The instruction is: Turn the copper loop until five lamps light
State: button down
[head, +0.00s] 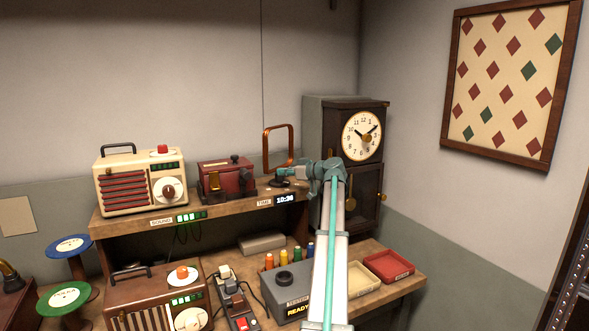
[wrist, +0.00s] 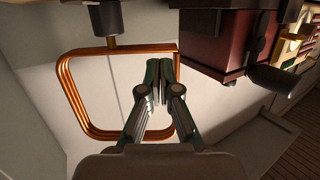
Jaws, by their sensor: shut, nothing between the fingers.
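The copper loop (head: 265,148) is an upright rounded rectangle on the upper shelf, between the red box and the clock. In the wrist view the copper loop (wrist: 78,100) hangs from a dark post (wrist: 105,15), since that view is turned over. My gripper (head: 284,172) is by the loop's lower part. In the wrist view my gripper (wrist: 161,76) is shut and empty, its tips close to the loop's right side; I cannot tell whether they touch. A small lamp strip (head: 190,216) marked SOUND on the shelf front shows several green lights; the exact count is too small to read.
The red box (head: 226,177) stands just left of the loop, and its dark red side (wrist: 215,50) is near my fingers in the wrist view. A clock (head: 362,136) stands at the right. A cream radio (head: 141,180) is farther left. Bare wall lies behind the loop.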

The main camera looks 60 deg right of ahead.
aim_at(270, 172)
jog(key=shift+w+f+p, duration=0.2)
jog(key=shift+w+p, duration=0.1)
jog(key=shift+w, duration=0.65)
jog(key=shift+w+f+p, duration=0.2)
jog(key=shift+w+p, duration=0.05)
jog(key=shift+w, duration=0.65)
jog(key=shift+s+f+m+h+b, duration=0.1)
jog(key=shift+m+h+b, duration=0.2)
jog(key=shift+h+b, duration=0.1)
